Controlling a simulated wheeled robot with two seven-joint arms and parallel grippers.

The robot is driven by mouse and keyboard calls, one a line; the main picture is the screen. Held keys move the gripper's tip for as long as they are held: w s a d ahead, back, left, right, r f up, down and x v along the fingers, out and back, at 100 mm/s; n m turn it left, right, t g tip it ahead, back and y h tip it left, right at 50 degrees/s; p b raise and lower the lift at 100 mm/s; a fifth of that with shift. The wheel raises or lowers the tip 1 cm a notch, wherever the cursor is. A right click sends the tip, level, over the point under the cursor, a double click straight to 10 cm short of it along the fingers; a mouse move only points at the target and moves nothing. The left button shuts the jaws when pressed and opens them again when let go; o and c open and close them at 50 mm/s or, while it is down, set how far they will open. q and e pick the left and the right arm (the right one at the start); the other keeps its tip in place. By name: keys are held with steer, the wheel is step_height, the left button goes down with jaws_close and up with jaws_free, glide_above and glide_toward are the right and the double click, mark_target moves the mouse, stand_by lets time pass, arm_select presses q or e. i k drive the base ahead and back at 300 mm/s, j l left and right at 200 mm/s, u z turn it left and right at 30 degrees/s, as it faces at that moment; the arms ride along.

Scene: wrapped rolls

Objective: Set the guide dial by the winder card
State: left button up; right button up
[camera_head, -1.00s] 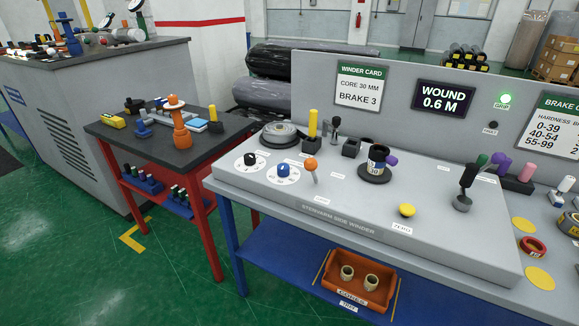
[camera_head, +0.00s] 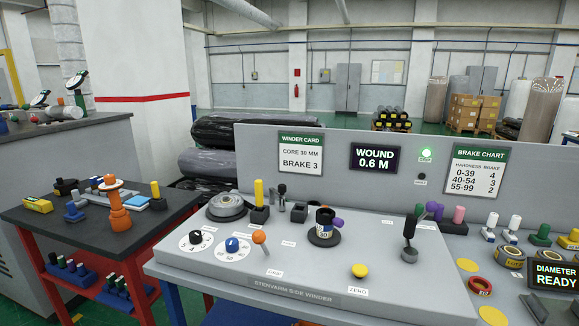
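The winder card (camera_head: 301,154) on the grey back panel reads "CORE 30 MM" and "BRAKE 3". Two dials with white round faces sit at the left of the grey winder top: one with a black knob (camera_head: 196,237) and one with a blue knob (camera_head: 232,245). Their labels and scale marks are too small to read, so I cannot tell which is the guide dial or where either points. An orange-knobbed lever (camera_head: 260,238) stands just right of the blue knob. Neither of my grippers is in view.
The winder top carries a dark spindle with a core (camera_head: 324,226), a yellow button (camera_head: 359,271) and a black-handled lever (camera_head: 410,240). A display (camera_head: 375,157) reads "WOUND 0.6 M"; a green lamp (camera_head: 427,154) is lit. A brake chart (camera_head: 475,170) hangs right. A dark side table (camera_head: 100,240) stands left.

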mark_target(232, 244)
steer(key=i+j+z, duration=0.1)
steer(key=j, duration=0.35)
steer(key=i+j+z, duration=0.1)
steer(key=j, duration=0.3)
steer(key=i+j+z, duration=0.1)
steer(key=j, duration=0.35)
steer(key=i+j+z, duration=0.1)
steer(key=j, duration=0.35)
steer(key=i, duration=0.05)
